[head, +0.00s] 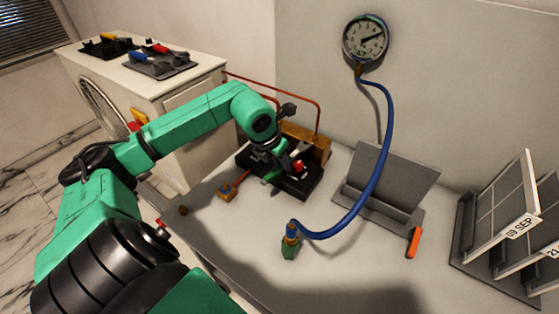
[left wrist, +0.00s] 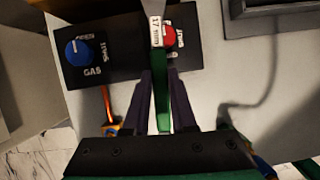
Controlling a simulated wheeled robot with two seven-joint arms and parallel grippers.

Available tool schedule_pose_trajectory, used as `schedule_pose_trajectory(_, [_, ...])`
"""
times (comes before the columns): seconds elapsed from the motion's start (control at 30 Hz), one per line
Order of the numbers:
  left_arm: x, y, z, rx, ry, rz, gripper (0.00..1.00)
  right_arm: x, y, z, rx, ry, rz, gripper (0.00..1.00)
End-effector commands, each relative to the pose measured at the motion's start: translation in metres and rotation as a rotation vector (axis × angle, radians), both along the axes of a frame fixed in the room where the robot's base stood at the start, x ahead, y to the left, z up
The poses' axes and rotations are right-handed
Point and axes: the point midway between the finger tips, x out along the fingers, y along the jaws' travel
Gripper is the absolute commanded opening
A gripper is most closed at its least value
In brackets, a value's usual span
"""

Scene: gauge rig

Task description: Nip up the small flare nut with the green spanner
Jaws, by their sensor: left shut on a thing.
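My left gripper (head: 272,160) is over the black valve plate (head: 300,190) at the back of the bench. In the left wrist view the gripper (left wrist: 161,78) is shut on the green spanner (left wrist: 162,100). The spanner's grey head, with a white label reading 17 mm, points away from the fingers and lies over the plate, beside the red knob (left wrist: 170,37). A blue knob (left wrist: 78,52) marked GAS is to the left. I cannot make out the small flare nut in either view. My right gripper is not in view.
A blue hose (head: 382,150) runs from the gauge (head: 365,40) to a fitting (head: 290,245) standing on the bench.

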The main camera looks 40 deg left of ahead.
Motion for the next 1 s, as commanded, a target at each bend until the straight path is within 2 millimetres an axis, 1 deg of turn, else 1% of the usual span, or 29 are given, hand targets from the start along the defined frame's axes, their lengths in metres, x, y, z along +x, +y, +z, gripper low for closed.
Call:
schedule_pose_trajectory(0.07, [0.0022, -0.0001, -0.0036, -0.001, -0.003, 0.000, 0.00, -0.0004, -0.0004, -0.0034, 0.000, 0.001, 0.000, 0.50])
schedule_pose_trajectory(0.43, [0.0022, 0.0001, -0.0031, 0.000, -0.002, 0.000, 0.00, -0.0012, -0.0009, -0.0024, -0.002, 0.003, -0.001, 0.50])
schedule_pose_trajectory(0.6, [0.0020, -0.0021, -0.0026, 0.001, -0.002, -0.001, 0.00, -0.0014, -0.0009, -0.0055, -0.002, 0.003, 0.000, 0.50])
schedule_pose_trajectory(0.83, [0.0027, -0.0021, -0.0014, 0.000, -0.002, 0.000, 0.00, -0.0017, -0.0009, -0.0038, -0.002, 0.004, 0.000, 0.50])
schedule_pose_trajectory(1.0, [0.0106, -0.0017, 0.0005, -0.003, -0.004, 0.003, 0.00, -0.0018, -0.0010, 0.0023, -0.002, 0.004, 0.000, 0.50])
